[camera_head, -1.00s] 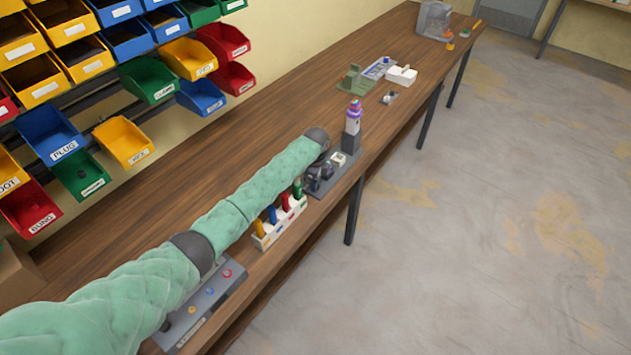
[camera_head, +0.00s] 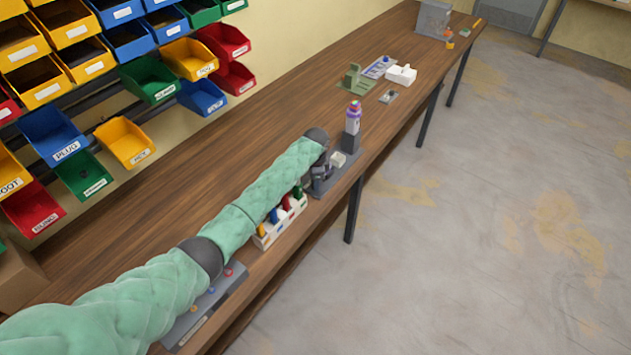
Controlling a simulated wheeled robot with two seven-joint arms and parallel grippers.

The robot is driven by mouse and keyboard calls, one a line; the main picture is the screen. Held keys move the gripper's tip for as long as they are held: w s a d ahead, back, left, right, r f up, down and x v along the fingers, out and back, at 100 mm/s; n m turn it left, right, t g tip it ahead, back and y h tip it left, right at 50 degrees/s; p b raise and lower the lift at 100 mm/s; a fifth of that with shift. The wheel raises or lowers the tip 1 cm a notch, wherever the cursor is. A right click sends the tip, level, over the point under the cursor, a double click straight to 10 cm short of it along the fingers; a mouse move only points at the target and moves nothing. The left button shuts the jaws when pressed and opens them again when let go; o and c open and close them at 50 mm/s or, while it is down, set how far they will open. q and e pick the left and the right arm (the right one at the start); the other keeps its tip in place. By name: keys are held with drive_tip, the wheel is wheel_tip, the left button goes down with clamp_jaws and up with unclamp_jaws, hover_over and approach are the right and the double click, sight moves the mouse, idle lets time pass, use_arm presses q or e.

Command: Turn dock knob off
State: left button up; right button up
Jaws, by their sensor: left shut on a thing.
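My left arm, in a green quilted sleeve, reaches from the lower left along the bench. My left gripper (camera_head: 319,176) is at its far end, low over a grey dock (camera_head: 354,160) on the bench's front edge. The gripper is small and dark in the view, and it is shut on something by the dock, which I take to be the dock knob. The knob itself is hidden by the gripper and arm. A bottle with a purple and orange top (camera_head: 353,117) stands upright at the dock's far end. My right gripper is not in view.
A white rack (camera_head: 268,240) of coloured-handled tools stands partly under my arm. A grey panel with coloured buttons (camera_head: 222,300) lies nearer. A white box (camera_head: 401,75) and green fixture (camera_head: 354,80) stand farther back. Label bins (camera_head: 124,142) line the wall.

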use_arm(q)
drive_tip(key=shift+r, duration=0.1)
drive_tip(key=o, duration=1)
drive_tip(key=shift+w+r+b, duration=0.1)
drive_tip(key=shift+r+b, duration=0.3)
wheel_tip(320, 180, up, 6)
drive_tip(key=b, duration=0.2)
drive_tip(key=shift+f+b, duration=0.1)
drive_tip(key=shift+b, duration=0.3)
drive_tip(key=shift+d+r, duration=0.1)
drive_tip(key=shift+r, duration=0.4)
